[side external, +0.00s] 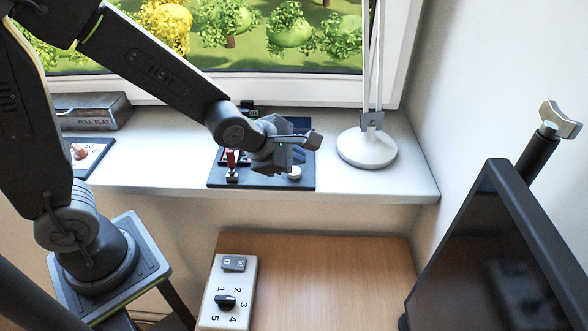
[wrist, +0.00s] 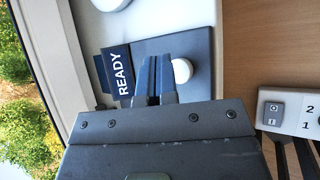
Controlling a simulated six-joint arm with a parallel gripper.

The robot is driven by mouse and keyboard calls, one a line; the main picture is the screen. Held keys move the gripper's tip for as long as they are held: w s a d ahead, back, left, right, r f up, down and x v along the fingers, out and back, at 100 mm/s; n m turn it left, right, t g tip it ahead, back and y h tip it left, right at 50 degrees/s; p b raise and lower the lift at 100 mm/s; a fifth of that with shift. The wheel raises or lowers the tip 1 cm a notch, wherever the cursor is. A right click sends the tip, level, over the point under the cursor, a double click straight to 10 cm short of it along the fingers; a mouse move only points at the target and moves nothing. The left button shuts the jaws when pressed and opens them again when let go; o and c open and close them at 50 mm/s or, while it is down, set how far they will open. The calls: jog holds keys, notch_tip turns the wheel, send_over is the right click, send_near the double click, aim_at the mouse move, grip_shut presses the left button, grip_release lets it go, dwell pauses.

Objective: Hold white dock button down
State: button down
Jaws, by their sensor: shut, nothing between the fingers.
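The white dock button (side external: 294,172) is a round cap near the front right of a dark blue plate (side external: 263,181) on the windowsill. In the wrist view the button (wrist: 183,71) shows at the right side of my fingertips, its left edge partly covered by a finger. My gripper (wrist: 158,62) is shut and empty, its dark blue fingers together over the plate. In the side view my wrist and gripper hang over the plate, behind and above the button. I cannot tell whether the fingers touch the button or whether it is pressed.
A READY label (wrist: 122,74) lies along the plate's edge. A red lever (side external: 231,158) stands at the plate's left. A white lamp base (side external: 366,150) stands to the right. Below are a wooden desk (side external: 330,270), a white numbered switch box (side external: 228,290) and a dark monitor (side external: 500,260).

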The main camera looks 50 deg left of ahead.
jog(key=shift+f, duration=0.15)
dwell(0.4)
jog(key=shift+f, duration=0.3)
jog(key=shift+f, duration=0.45)
dwell(2.1)
jog(key=shift+r, duration=0.1)
dwell(2.2)
jog(key=shift+r, duration=0.75)
jog(key=shift+r, duration=0.1)
dwell(0.8)
